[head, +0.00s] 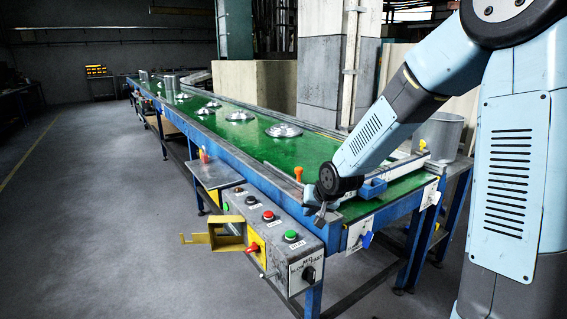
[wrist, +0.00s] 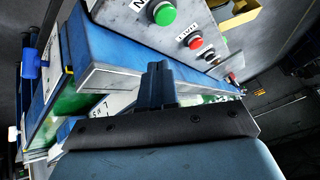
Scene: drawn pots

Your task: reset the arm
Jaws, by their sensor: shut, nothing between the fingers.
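My gripper (head: 321,212) is at the near end of the conveyor, just above and to the right of the grey control box in the head view. In the wrist view my gripper (wrist: 158,72) points toward the blue conveyor frame, with its fingers together and nothing between them. My light blue arm comes down from the upper right of the head view. Whether the gripper touches the conveyor frame or box is not clear.
The control box (head: 252,222) carries red and green buttons and a black knob. The green conveyor belt (head: 225,128) runs to the back left with several metal lids (head: 284,131) on it. A metal pot (head: 441,134) stands at right. Grey floor (head: 90,210) at left is clear.

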